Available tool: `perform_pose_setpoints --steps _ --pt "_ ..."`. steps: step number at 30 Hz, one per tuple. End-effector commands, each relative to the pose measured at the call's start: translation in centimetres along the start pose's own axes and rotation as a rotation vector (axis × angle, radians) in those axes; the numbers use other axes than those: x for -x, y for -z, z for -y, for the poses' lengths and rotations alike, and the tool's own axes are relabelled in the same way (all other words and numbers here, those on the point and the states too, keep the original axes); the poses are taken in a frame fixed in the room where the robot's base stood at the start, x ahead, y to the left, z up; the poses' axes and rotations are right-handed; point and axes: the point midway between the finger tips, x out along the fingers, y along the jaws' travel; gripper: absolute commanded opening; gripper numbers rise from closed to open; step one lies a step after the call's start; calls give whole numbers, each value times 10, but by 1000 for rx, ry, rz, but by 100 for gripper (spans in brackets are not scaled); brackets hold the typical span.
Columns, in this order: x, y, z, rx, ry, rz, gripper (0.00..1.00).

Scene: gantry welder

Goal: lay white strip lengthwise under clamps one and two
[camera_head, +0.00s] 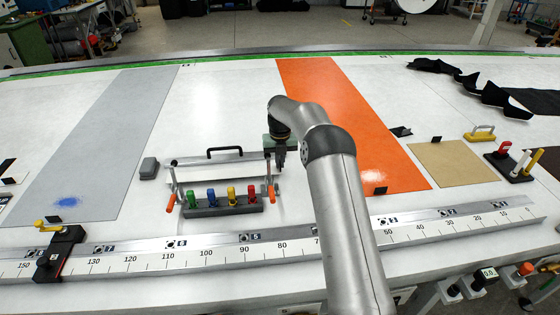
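My gripper (280,163) is at the right end of a pale bar (212,160) with a black handle on top. Its fingers are small and dark, so I cannot tell whether they are open, shut or touching the bar. Orange-handled levers, one left (170,203) and one right (271,196), stand at the ends of this bar and look like clamps. I see no numbers on them. A separate white strip does not stand out clearly from the white table. Part of the area right of the bar is hidden behind my arm.
A grey block (222,209) with several coloured knobs stands in front of the bar. A ruler rail (210,256) with numbered tags runs along the front edge, carrying a black-and-red slider (60,254). A grey sheet (100,130) lies left and an orange sheet (335,100) right.

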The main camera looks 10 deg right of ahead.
Motion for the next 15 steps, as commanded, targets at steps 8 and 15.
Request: perform_pose_setpoints --steps 8,15 --pt "-7 2 0 2 3 -11 25" --pt "-9 4 1 3 3 -16 25"
